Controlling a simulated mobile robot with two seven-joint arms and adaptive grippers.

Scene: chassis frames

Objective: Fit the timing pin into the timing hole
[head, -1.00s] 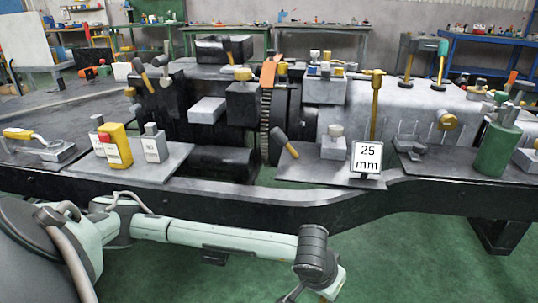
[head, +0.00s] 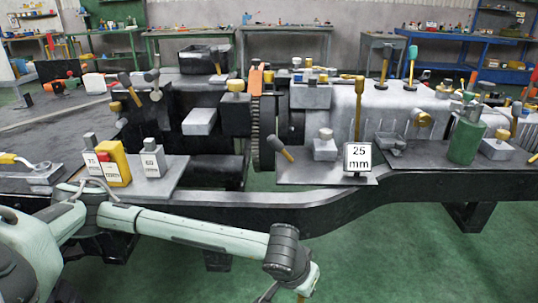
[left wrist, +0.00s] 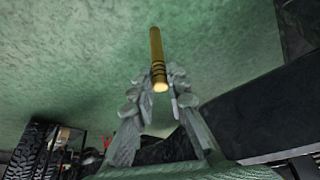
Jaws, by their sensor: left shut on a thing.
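The timing pin (left wrist: 156,55) is a slim brass rod with ringed grooves near its close end. It shows in the left wrist view, held between the fingertips of my left gripper (left wrist: 157,82), with its long part pointing away over green floor. In the head view my left gripper (head: 288,291) is low at the bottom edge, in front of the chassis frame, and partly cut off. The timing hole cannot be made out. A toothed ring (head: 257,135) with an orange piece (head: 256,79) above it stands mid-chassis. My right gripper is not in view.
The dark chassis rail (head: 290,216) runs across behind my left arm. Plates on it carry a "25 mm" sign (head: 358,157), a yellow box (head: 114,163), grey weights (head: 152,158) and a green cylinder (head: 467,137). Green floor in front is clear at the right.

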